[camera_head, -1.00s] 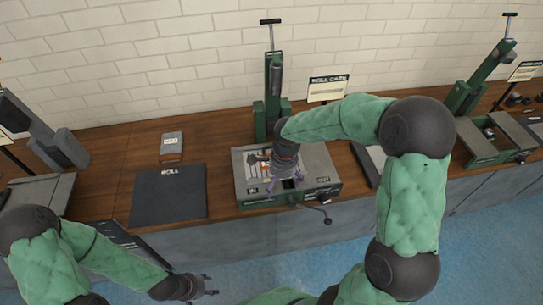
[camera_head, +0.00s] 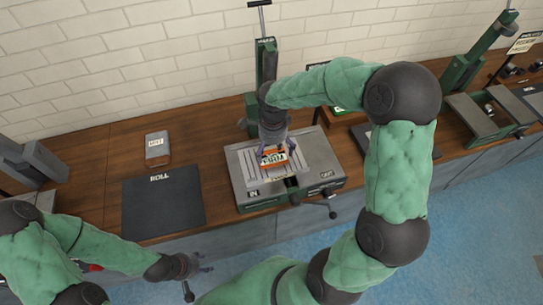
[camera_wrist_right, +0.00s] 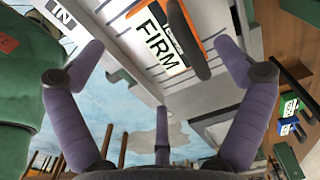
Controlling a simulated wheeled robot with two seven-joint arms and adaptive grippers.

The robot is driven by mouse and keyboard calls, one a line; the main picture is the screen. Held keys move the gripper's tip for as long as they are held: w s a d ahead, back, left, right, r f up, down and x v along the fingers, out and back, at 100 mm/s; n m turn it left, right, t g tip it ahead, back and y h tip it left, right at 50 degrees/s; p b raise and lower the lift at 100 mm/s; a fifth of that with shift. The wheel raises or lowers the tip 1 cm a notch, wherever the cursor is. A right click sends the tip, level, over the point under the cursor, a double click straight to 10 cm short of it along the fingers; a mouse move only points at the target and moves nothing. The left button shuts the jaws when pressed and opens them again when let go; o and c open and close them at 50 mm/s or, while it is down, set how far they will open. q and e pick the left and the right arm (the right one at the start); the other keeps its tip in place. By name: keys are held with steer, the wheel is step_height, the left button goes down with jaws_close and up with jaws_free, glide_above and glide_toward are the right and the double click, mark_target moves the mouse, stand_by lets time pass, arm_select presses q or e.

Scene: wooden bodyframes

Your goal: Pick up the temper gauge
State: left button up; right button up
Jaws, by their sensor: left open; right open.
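The temper gauge appears to be the orange and white piece (camera_head: 273,158) lying on the grey top of the green machine (camera_head: 240,160). In the right wrist view, its white face (camera_wrist_right: 158,42) reads FIRM and has an orange edge. A dark bar crosses part of that face. My right gripper (camera_head: 274,154) is open just above the gauge, with fingers on either side of it. The wrist view shows these purple fingers (camera_wrist_right: 160,50) spread apart, with no clear contact. My left gripper (camera_head: 205,263) is open and empty, low in front of the bench.
A dark ROLL mat (camera_head: 163,203) lies left of the machine, with a small grey labelled block (camera_head: 157,148) behind it. A green column (camera_head: 265,65) rises behind the plate. A crank handle (camera_head: 331,213) sticks out in front. Another machine (camera_head: 485,115) stands at right.

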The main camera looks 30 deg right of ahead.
mark_target(275, 158)
steer(key=shift+d+f+b, duration=0.2)
steer(key=shift+f+b, duration=0.1)
steer(key=shift+f, duration=1.2)
steer(key=shift+d+f+b, duration=0.2)
steer(key=shift+f+b, duration=0.1)
steer(key=shift+f, duration=1.2)
steer(key=c, duration=1.4)
steer(key=shift+o, duration=0.2)
steer(key=shift+r, duration=0.1)
steer(key=shift+r, duration=0.1)
